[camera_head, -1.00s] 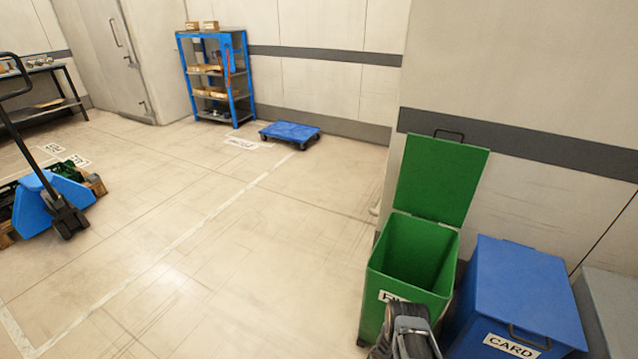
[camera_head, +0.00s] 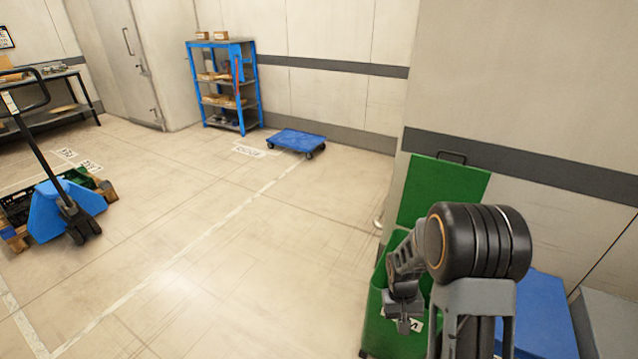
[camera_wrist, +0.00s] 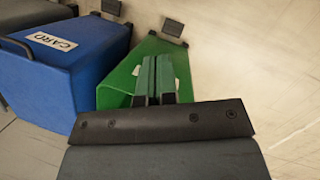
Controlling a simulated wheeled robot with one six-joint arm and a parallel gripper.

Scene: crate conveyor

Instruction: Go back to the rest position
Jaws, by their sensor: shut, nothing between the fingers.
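My gripper (camera_head: 404,325) hangs in front of the green bin (camera_head: 377,327) in the head view, with my arm folded above it and covering much of the bin. In the wrist view the two fingers of my gripper (camera_wrist: 155,66) are side by side, shut and empty, in front of the green bin (camera_wrist: 118,88). The bin's green lid (camera_head: 420,183) stands open against the wall.
A blue bin (camera_head: 545,318) stands right of the green one; its CARD label shows in the wrist view (camera_wrist: 52,41). A blue dolly (camera_head: 296,139), a blue shelf (camera_head: 223,87) and a pallet truck (camera_head: 62,205) stand further off. The floor at centre is clear.

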